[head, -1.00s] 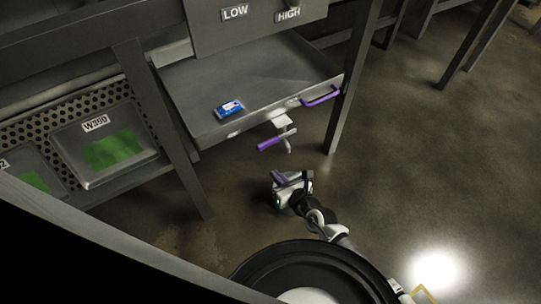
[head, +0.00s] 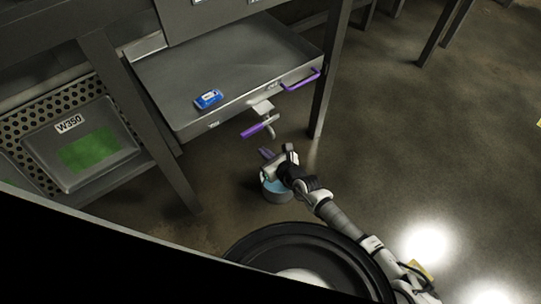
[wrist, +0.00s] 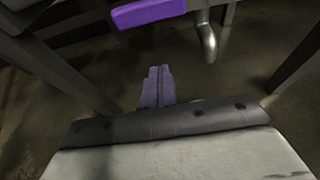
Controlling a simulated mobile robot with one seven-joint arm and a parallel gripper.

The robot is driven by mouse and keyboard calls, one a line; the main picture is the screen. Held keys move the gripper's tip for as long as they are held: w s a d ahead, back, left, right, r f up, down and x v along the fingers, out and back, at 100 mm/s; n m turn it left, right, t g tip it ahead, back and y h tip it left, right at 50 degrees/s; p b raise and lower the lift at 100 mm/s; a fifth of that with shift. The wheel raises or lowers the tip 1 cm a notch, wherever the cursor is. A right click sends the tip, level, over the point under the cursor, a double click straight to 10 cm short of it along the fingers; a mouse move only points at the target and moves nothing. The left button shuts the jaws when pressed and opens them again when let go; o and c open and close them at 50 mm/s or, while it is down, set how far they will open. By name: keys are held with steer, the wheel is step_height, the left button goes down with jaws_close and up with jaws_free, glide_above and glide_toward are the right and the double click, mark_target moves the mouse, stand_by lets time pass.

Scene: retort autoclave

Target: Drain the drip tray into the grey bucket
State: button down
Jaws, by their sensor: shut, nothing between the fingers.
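The drip tray (head: 225,75) is a flat grey metal tray under the cabinet, with a purple handle (head: 301,80) on its front. Below its front edge hangs a drain valve with a purple lever (head: 253,131) and a short metal spout (head: 271,127). In the wrist view, the lever (wrist: 148,12) and the bent spout (wrist: 208,42) are at the top. A small round grey bucket (head: 279,197), pale blue inside, stands on the floor, partly covered by my gripper. My gripper (head: 266,153) is shut and empty, below and apart from the lever; its purple fingertips (wrist: 157,72) are together.
A blue packet (head: 208,99) lies on the tray. Dark table legs stand on both sides of the valve, the right one (head: 325,85) close to the handle. A box labelled W350 (head: 85,150) sits on the lower shelf at left. The floor at right is clear.

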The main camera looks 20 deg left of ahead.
steer(key=shift+w+a+r, duration=0.6)
steer(key=shift+w+a, duration=0.15)
steer(key=shift+a, duration=0.2)
steer(key=shift+w+a+r, duration=0.55)
steer(key=shift+w+a, duration=0.15)
steer(key=shift+a, duration=0.2)
steer(key=shift+r+p, duration=0.1)
steer(key=shift+p, duration=0.2)
